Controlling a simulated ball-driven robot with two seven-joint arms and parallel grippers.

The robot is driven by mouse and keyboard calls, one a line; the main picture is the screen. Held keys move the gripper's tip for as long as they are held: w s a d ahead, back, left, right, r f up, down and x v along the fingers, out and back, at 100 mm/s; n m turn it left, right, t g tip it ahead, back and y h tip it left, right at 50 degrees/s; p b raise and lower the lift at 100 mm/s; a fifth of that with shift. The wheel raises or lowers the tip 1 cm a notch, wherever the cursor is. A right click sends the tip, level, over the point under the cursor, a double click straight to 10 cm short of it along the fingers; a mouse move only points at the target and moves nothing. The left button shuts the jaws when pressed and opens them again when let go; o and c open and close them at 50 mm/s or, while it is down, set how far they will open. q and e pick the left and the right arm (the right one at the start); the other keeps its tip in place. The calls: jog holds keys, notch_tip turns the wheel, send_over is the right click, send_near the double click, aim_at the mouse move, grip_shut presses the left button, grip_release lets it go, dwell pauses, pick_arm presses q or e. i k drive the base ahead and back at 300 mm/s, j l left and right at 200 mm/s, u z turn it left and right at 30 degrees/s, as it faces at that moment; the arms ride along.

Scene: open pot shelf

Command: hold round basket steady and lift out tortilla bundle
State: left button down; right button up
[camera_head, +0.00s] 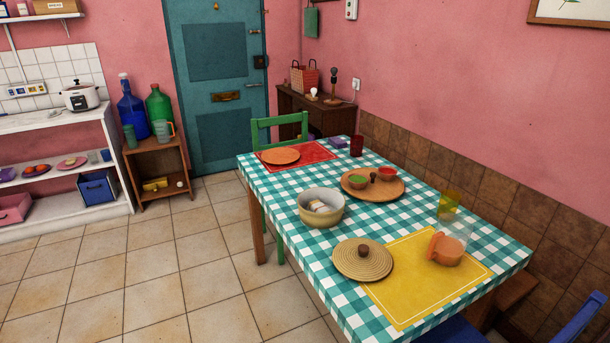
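A round, cream-and-tan basket (310,214) stands upright and open near the left edge of the checked table. A whitish bundle (319,206) lies inside it, its lower part hidden by the basket wall. A round woven lid (362,261) with a brown knob lies on the table nearer to me, partly over the yellow mat's corner. Neither of my grippers shows in the head view, and nothing touches the basket.
The table (297,240) also bears a yellow mat (420,300) with a jug (446,249), a round wooden board (393,191) with small bowls, a red mat (320,151) with an orange plate (280,156), and a red cup (356,146). Tiled floor (150,270) lies free to the left.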

aim_at(315, 206)
jog(key=i+z, duration=0.1)
jog(key=z, duration=0.75)
jog(key=i+j+z, duration=0.15)
jog(key=j+z, duration=0.2)
jog(key=i+j+z, duration=0.15)
jog(key=j+z, duration=0.55)
jog(key=j, duration=0.15)
